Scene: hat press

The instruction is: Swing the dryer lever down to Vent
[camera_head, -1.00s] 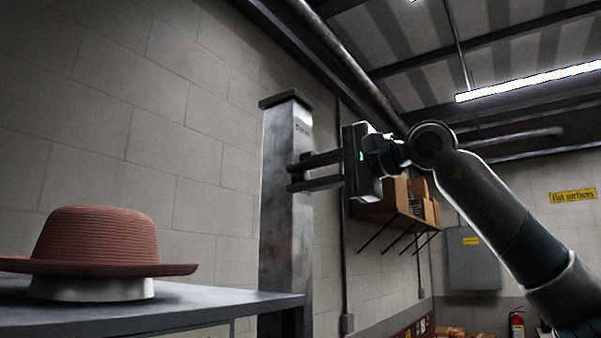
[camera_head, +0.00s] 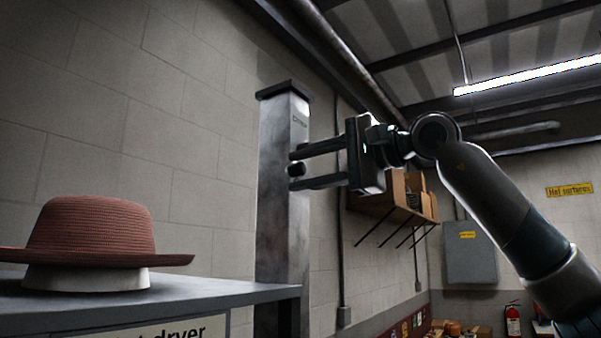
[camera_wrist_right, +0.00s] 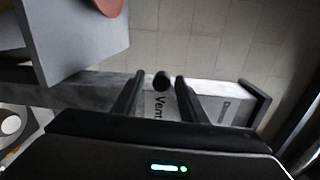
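The dryer lever shows only as a dark round knob (camera_head: 296,169) in front of a grey metal post (camera_head: 284,215). It also shows in the right wrist view (camera_wrist_right: 162,81), beside the word "Vent" on the post. My right gripper (camera_head: 294,168) is open, one finger above the knob and one below, with gaps visible between. In the right wrist view the fingers (camera_wrist_right: 158,82) stand on either side of the knob. The lever's arm is hidden, so I cannot tell its angle. My left gripper is not in view.
A reddish brimmed hat (camera_head: 92,232) sits on a white block (camera_head: 85,279) on the grey dryer table (camera_head: 215,291), left of the post. A wall shelf (camera_head: 392,211) with boxes is behind my right gripper.

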